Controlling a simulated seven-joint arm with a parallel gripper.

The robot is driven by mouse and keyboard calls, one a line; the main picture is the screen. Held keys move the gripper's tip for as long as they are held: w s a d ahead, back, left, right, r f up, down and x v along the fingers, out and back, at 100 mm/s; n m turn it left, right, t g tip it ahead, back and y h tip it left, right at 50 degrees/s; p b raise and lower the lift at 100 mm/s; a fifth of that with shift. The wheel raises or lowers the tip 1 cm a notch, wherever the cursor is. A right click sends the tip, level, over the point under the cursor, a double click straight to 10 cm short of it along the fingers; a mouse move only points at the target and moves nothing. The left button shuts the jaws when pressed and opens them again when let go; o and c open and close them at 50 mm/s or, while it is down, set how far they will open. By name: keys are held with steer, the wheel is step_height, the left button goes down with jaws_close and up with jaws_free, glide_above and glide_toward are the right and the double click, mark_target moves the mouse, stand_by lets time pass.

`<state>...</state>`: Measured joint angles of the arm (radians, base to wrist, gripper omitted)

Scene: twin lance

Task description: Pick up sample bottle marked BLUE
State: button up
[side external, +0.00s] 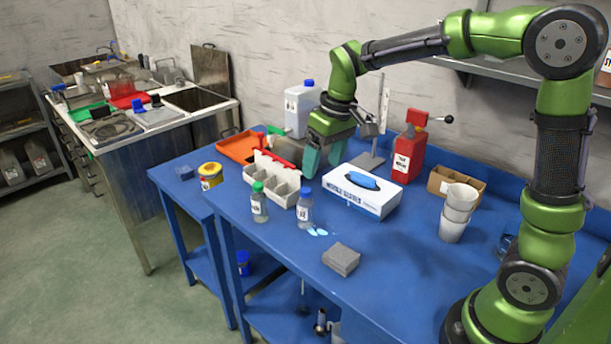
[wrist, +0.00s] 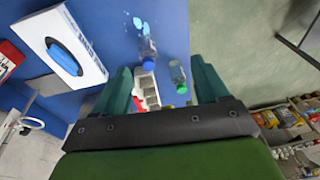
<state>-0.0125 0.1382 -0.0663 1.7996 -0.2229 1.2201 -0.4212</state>
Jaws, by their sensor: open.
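A clear bottle with a blue cap and a white label (side external: 305,210) stands upright on the blue table. Its label is too small to read surely. It also shows in the wrist view (wrist: 148,47), near the top between the fingers' directions. A similar bottle with a green cap (side external: 259,205) stands to its left; it is in the wrist view too (wrist: 177,74). My gripper (side external: 310,168) is open and empty, above and behind the bottles, over the area by the white rack. Its teal fingers (wrist: 163,82) frame both bottles in the wrist view.
A white compartment rack (side external: 272,182) stands just behind the bottles. A glove box (side external: 362,192) is right of the blue-capped bottle. A grey block (side external: 341,259) lies in front, near light-blue spots on the table.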

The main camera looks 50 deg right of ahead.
mark_target(304, 206)
steer(key=w+f+n, duration=0.1)
steer(key=w, duration=0.1)
steer(key=w+d+f+n+g, duration=0.1)
steer(key=w, duration=0.2)
steer(key=w+d+n+h, duration=0.1)
steer(key=w, duration=0.1)
steer(key=shift+w+d+f+n+g, duration=0.1)
steer(key=shift+w+f+n+g, duration=0.05)
steer(key=shift+f+n+g, duration=0.25)
steer(key=f+n, duration=0.1)
steer(key=f, duration=0.6)
steer(key=f+n, duration=0.1)
steer(key=f, duration=0.7)
steer(key=shift+w, duration=0.2)
steer(key=shift+c, duration=0.3)
steer(key=c, duration=1.1)
steer(key=shift+c, duration=0.2)
